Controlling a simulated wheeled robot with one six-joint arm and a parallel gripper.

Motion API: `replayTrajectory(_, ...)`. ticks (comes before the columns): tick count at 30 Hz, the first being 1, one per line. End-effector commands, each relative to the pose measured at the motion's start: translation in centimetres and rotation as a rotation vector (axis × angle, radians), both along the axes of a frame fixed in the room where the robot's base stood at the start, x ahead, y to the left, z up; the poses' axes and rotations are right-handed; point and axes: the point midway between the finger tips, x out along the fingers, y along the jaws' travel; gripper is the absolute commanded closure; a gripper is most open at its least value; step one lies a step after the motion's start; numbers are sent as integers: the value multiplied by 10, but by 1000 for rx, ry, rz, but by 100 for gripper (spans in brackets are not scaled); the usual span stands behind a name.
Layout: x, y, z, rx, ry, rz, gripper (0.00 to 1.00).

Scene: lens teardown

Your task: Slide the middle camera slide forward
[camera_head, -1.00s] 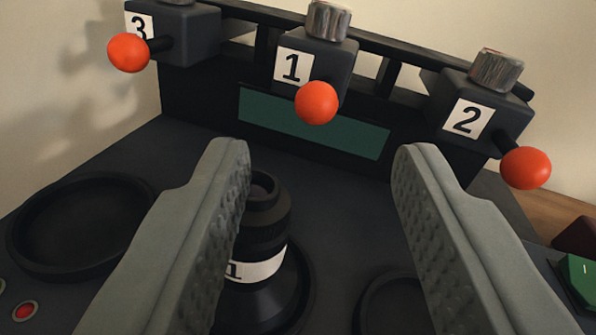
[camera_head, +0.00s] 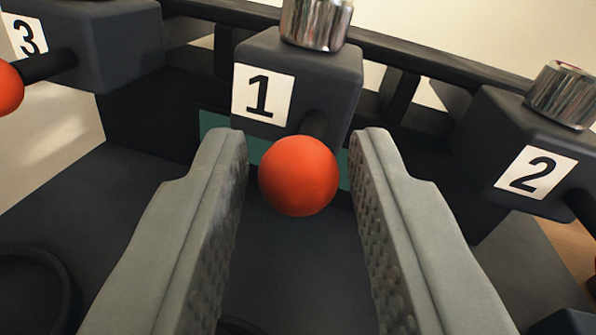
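The middle camera slide (camera_head: 330,75) is a dark block with a white label "1" and a silver knob on top. Its orange-red ball handle (camera_head: 299,176) sticks out toward me on a short dark rod. My gripper (camera_head: 299,150) is open, with one grey finger on each side of the ball. The fingertips reach about level with the ball and rod. A narrow gap shows between the ball and each finger, so it is not gripped.
Slide 3 (camera_head: 110,45) is at the left and slide 2 (camera_head: 500,150) at the right, each with its own handle. A dark rail (camera_head: 420,55) runs behind them. A round black ring (camera_head: 35,290) lies at lower left. A green panel (camera_head: 215,125) is partly hidden behind my fingers.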

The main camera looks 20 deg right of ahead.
Motion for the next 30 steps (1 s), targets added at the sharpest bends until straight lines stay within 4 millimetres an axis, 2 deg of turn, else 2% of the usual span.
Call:
replayTrajectory(1,0,0,0,0,0,0,81)
replayTrajectory(4,0,0,0,0,0,0,100)
replayTrajectory(11,-3,1,0,0,0,1,100)
replayTrajectory(21,-38,14,0,0,0,2,100)
replayTrajectory(29,-39,14,0,0,0,0,100)
replayTrajectory(30,-39,14,0,0,0,0,75)
